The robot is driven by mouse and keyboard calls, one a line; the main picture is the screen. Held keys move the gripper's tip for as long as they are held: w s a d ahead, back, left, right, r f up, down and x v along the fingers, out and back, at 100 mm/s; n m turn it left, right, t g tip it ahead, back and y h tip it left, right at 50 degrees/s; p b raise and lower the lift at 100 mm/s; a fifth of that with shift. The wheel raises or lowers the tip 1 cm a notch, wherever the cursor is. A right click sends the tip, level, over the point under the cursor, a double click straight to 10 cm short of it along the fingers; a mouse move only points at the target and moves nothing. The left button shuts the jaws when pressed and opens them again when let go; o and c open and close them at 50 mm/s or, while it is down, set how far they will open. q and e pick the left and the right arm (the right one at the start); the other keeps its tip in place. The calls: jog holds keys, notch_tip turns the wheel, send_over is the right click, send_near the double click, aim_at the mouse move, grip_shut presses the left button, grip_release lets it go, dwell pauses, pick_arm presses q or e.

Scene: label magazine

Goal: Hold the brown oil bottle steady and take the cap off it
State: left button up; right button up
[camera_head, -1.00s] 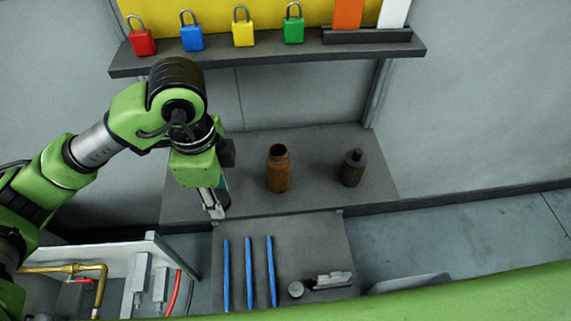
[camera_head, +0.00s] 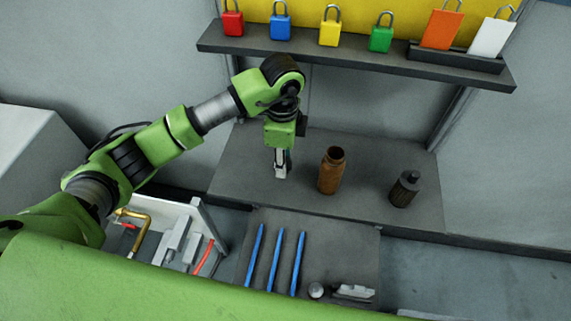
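The brown oil bottle (camera_head: 329,175) stands upright on the grey bench. Its top shows a dark round opening, and I see no cap on it. My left gripper (camera_head: 281,170) points down over the bench, left of the bottle and apart from it. Its fingers are seen narrow, so I cannot tell whether they are open or shut; nothing shows between them. A small round grey piece (camera_head: 316,290) lies on the lower, nearer surface; I cannot tell whether it is a cap. My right gripper is not in view.
A dark bottle (camera_head: 404,189) stands right of the brown one. Blue sticks (camera_head: 277,262) and a pale metal piece (camera_head: 352,291) lie on the nearer surface. A shelf (camera_head: 350,55) with coloured padlocks overhangs the back. An open white box (camera_head: 205,225) holds pipes.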

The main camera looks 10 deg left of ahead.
pick_arm(q)
jog(key=shift+w+d+f, duration=0.1)
jog(key=shift+w+f, duration=0.5)
jog(key=shift+f, duration=0.2)
notch_tip(320, 180, down, 3)
jog(key=shift+w+p, duration=0.1)
jog(key=shift+p, duration=0.35)
jog(key=shift+f, duration=0.1)
jog(key=shift+f, duration=0.15)
jog(key=o, duration=1.2)
